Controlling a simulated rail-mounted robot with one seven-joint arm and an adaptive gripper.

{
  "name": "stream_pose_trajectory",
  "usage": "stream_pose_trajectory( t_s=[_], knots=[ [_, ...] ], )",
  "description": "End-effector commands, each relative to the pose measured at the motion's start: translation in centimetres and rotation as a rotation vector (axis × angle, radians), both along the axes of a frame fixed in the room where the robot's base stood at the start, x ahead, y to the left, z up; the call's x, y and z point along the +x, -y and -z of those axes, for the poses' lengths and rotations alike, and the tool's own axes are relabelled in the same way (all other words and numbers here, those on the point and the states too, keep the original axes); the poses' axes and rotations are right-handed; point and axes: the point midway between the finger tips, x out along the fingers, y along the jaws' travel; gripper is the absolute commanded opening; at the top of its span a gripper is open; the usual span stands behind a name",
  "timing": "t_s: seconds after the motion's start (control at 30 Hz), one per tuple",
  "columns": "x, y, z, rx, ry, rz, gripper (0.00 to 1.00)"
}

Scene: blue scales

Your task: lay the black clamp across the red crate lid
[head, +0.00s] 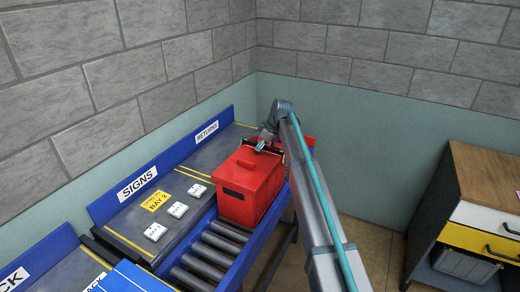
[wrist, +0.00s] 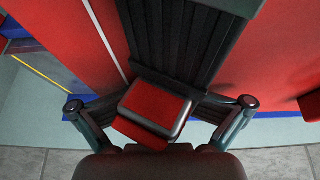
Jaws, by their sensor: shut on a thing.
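The red crate (head: 246,188) stands on the roller conveyor with its red lid on top. My gripper (head: 264,144) is over the far part of the lid. A small dark shape under the fingers looks like the black clamp (head: 250,150). Red lid surface (wrist: 60,35) shows on both sides of the clamp. I cannot tell whether the clamp touches the lid.
The roller conveyor (head: 205,262) has blue rails. Behind it, a grey shelf (head: 135,215) carries several small white labelled blocks and a blue sign board (head: 138,183). More red (head: 308,142) shows behind my arm. A wooden-topped cabinet (head: 485,170) stands at the right.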

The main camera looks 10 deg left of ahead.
Motion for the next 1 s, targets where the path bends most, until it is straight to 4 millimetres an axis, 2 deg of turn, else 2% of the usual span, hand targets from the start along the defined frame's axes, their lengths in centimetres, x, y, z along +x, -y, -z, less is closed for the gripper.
stream_pose_trajectory(
  t_s=[0.03, 1.0],
  knots=[
    [0.5, 1.4, 2.5, -0.030, -0.007, 0.006, 0.15],
    [1.6, 1.8, 3.2, -0.029, -0.006, 0.007, 0.13]
  ],
)
